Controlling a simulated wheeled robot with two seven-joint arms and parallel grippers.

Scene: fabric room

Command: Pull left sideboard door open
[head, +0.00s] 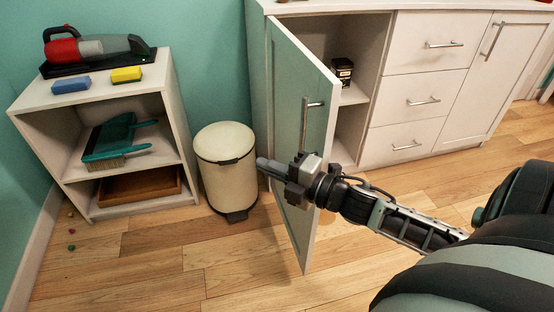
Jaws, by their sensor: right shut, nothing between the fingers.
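The left sideboard door (290,75) stands partly open, swung out from the white sideboard (382,130). Its outer face with the metal bar handle (306,120) shows, and the cupboard interior is seen beyond its free edge. My right gripper (262,164) comes in from the right, across the lower part of the door. It is shut and empty, its fingertips pointing left, below the handle and apart from it. I cannot tell whether the gripper or forearm touches the door. My left gripper is not in view.
A cream pedal bin (225,165) stands left of the door, close to the fingertips. Left of it is a low shelf unit (110,97) with a handheld vacuum (95,48) on top. A dark jar (342,70) sits inside the cupboard. The wooden floor (170,260) in front is mostly clear.

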